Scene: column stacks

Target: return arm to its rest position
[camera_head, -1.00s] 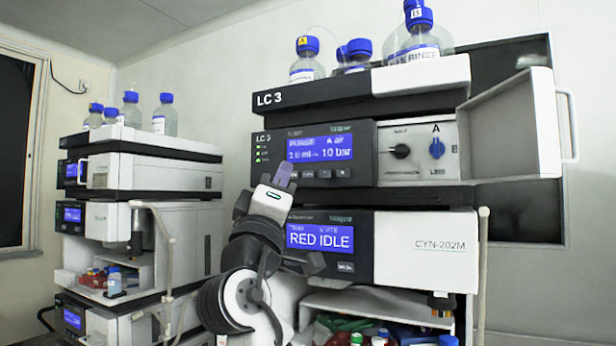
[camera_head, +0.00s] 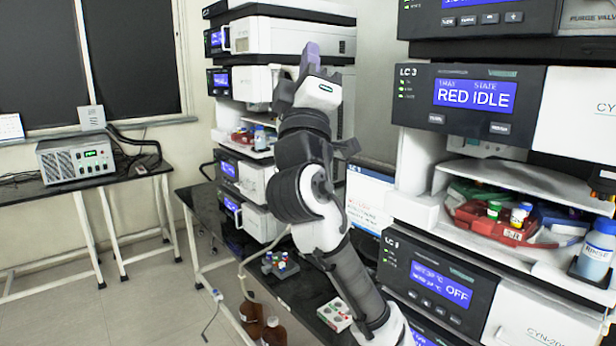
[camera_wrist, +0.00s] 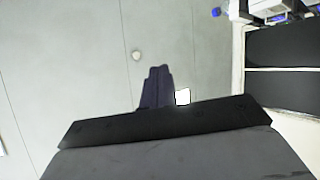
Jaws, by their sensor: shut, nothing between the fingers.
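My arm rises from the lower right in the head view and is folded upward. My gripper (camera_head: 311,57) is at its top, with purple fingers pointing up, in front of the left column stack (camera_head: 285,45). The fingers are closed together and hold nothing. In the wrist view the shut fingers of my gripper (camera_wrist: 156,88) point at a plain grey surface, probably the ceiling, with nothing close to them. No object touches the gripper.
The LC 3 stack (camera_head: 470,95) stands close on the right, with an open tray of vials (camera_head: 500,215). A grey instrument (camera_head: 77,158) sits on a table at the left. Brown bottles (camera_head: 273,332) stand low by the bench.

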